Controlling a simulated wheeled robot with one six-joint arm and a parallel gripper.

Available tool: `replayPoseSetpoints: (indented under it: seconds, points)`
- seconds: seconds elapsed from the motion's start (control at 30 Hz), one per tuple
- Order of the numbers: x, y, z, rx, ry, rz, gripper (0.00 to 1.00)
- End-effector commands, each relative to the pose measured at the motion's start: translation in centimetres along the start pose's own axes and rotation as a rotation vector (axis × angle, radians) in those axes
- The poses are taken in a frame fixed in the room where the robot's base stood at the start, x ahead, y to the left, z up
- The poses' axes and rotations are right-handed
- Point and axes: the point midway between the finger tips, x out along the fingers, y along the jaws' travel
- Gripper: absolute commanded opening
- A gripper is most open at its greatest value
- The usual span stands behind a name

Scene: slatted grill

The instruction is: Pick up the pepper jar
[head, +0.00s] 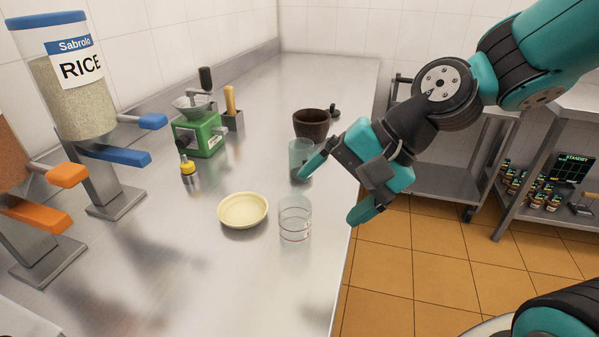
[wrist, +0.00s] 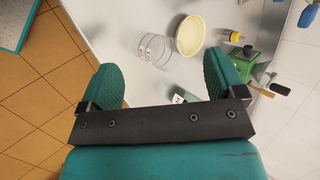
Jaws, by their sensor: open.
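A clear, greenish jar (head: 299,151) with dark contents low inside stands upright on the steel counter, near its right edge. It looks like the pepper jar, though I cannot read a label. My gripper (head: 336,190) is open and empty, angled down at the counter's right edge, with one finger overlapping the jar in the head view. In the wrist view the jar (wrist: 184,95) shows between the open fingers of my gripper (wrist: 165,75), nearer the right finger. Its lower part is hidden by the dark gripper bar. I cannot tell whether a finger touches it.
A clear ringed glass (head: 295,219) and a cream bowl (head: 242,210) stand in front of the jar. A dark brown pot (head: 311,124) is behind it. A yellow-topped bottle (head: 188,168) and green grinder (head: 200,135) stand left. The front counter is clear.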

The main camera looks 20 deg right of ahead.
Motion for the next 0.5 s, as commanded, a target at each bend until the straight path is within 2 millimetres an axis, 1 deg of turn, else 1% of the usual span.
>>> replayPoseSetpoints:
  seconds: [0.03,0.07,0.1,0.17,0.2,0.3,0.4,0.5]
  points:
    - [1.1,1.0,-2.6,0.214,0.022,-0.072,0.89]
    - [1.2,1.1,-3.9,0.339,0.031,-0.119,0.89]
    - [1.2,1.4,-5.6,0.502,0.038,-0.184,0.89]
    - [1.1,1.9,-8.1,0.735,0.041,-0.285,0.89]
    - [0.8,2.4,-9.7,0.880,0.036,-0.350,0.89]
    - [0.0,3.7,-13.1,1.188,0.011,-0.504,0.89]
    - [-1.0,4.8,-15.6,1.407,-0.024,-0.627,0.89]
    - [-1.7,5.6,-17.0,1.538,-0.054,-0.705,0.89]
